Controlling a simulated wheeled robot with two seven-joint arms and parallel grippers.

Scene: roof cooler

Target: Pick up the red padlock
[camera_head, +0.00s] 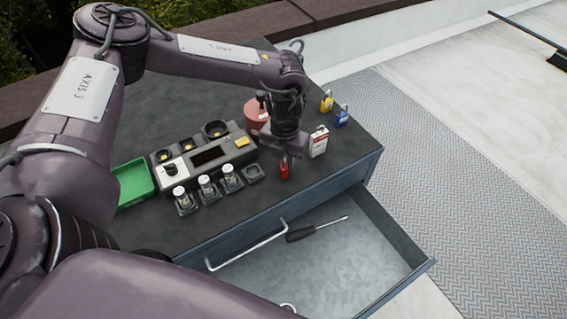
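The red padlock (284,171) is small and sits on the dark top of the workbench (232,215), near its front edge. My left gripper (285,156) points down right over it, and the padlock's upper part is hidden by the gripper. The fingers are dark and small, so I cannot tell whether they are open around the padlock or shut on it. My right gripper is not in view.
A red-and-white tag (319,143) stands just right of the gripper, with yellow (326,101) and blue (342,117) padlocks behind. A red round container (255,114) and a control box (207,155) are left. The open drawer (365,262) holds a screwdriver (317,229).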

